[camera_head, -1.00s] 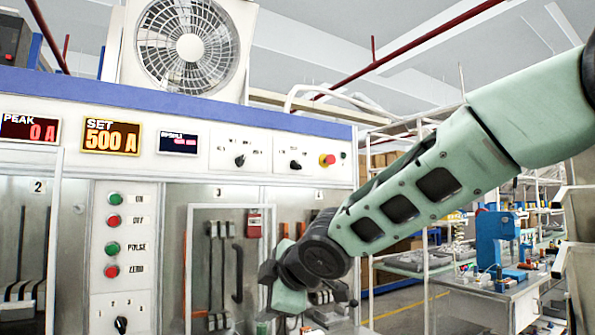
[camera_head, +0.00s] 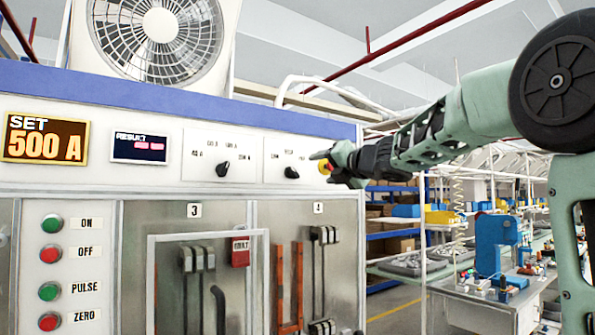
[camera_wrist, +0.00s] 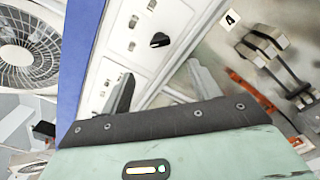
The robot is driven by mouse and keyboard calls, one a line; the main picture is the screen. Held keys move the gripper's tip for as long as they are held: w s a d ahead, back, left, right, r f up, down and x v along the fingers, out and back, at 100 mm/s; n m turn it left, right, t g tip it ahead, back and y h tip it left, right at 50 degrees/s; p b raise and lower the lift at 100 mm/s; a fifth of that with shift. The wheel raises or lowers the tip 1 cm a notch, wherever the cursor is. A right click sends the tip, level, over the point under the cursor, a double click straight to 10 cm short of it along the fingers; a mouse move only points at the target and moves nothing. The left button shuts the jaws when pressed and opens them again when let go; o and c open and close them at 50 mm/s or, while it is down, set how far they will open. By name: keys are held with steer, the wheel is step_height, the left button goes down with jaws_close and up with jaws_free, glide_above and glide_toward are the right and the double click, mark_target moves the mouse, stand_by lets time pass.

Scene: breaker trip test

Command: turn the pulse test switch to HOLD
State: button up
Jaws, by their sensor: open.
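The pulse test switch, seemingly the black knob (camera_head: 291,172) at the right of the upper panel, sits on a white plate with small labels. The labels are too small to read surely, so I cannot tell its setting. It also shows in the wrist view as a black knob (camera_wrist: 160,40) beyond my fingertips. My gripper (camera_head: 327,166) is at the panel's right end, to the right of the knob in the head view. In the wrist view my gripper (camera_wrist: 160,73) has its two fingers apart, with nothing between them, and the knob is ahead, apart from them.
A red and yellow button (camera_head: 326,167) is partly hidden behind my gripper. Another black knob (camera_head: 222,169) is on the plate to the left. Below are cabinet bays with breaker levers (camera_head: 318,265). A workbench with a blue press (camera_head: 497,242) stands at the right.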

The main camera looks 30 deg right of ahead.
mark_target(295, 172)
steer(key=w+p, duration=0.1)
steer(key=w, duration=0.4)
steer(key=w+p, duration=0.2)
steer(key=w, duration=0.4)
steer(key=shift+w+a+r, duration=0.1)
steer(key=shift+w+a, duration=0.1)
steer(key=shift+w+p, duration=0.4)
steer(key=shift+w, duration=0.3)
steer(key=shift+c, duration=0.3)
steer(key=c, duration=0.9)
